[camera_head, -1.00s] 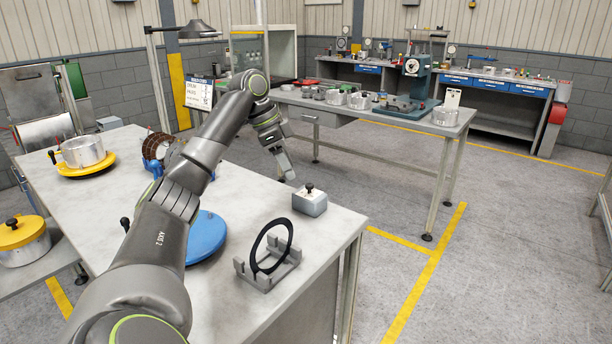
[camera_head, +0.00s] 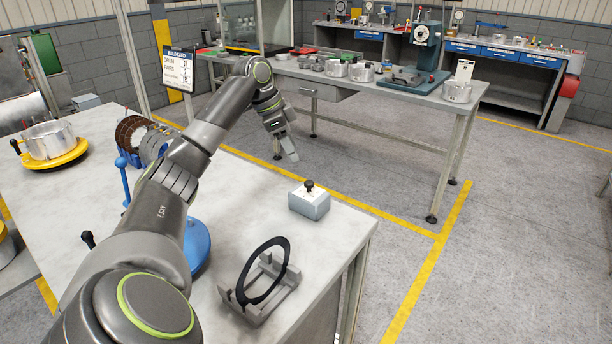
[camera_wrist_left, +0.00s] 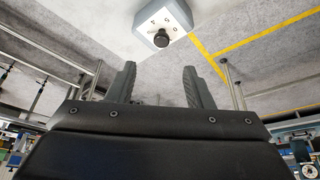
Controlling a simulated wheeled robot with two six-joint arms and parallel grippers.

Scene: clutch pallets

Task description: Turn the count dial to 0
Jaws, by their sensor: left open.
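The count dial is a black knob (camera_head: 309,186) on a small light-grey box (camera_head: 309,204) with a white top, near the right edge of the near table. In the left wrist view the knob (camera_wrist_left: 161,40) sits on the white face of the box (camera_wrist_left: 164,17), at the top of the picture, with small dark marks too small to read surely. My left gripper (camera_head: 291,156) hangs beyond and above the box, pointing down, apart from it. In the left wrist view its two fingers (camera_wrist_left: 160,76) are spread with nothing between them. My right gripper is not in view.
A black ring stands upright in a grey cradle (camera_head: 262,290) in front of the box. A blue disc (camera_head: 196,245) is partly hidden behind my left arm. A silver pot on a yellow base (camera_head: 50,146) stands at the left. Bare tabletop surrounds the box.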

